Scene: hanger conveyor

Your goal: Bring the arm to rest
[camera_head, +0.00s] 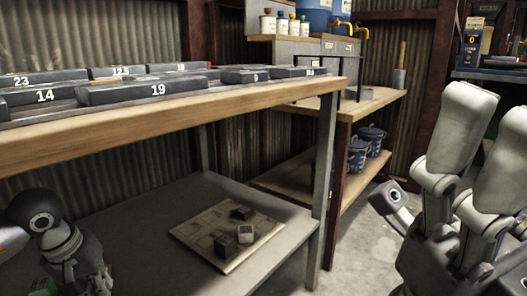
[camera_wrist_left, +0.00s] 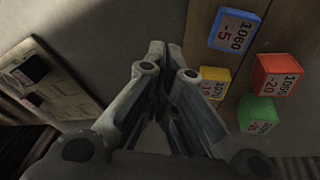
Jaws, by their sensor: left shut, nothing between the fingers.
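My left gripper (camera_head: 88,280) is low at the left of the head view, beside the grey lower shelf and below the front edge of the table. In the left wrist view its fingers (camera_wrist_left: 166,52) are together at the tips with nothing between them. Behind them lie a blue block (camera_wrist_left: 232,30), a red block (camera_wrist_left: 276,76), a green block (camera_wrist_left: 257,113) and a partly hidden yellow block (camera_wrist_left: 213,82), apart from the fingers.
The wooden table (camera_head: 200,112) carries several numbered dark blocks. A wooden bench (camera_head: 360,105) with blue buckets (camera_head: 370,140) stands behind. Concrete floor (camera_head: 350,240) shows between table and right arm.

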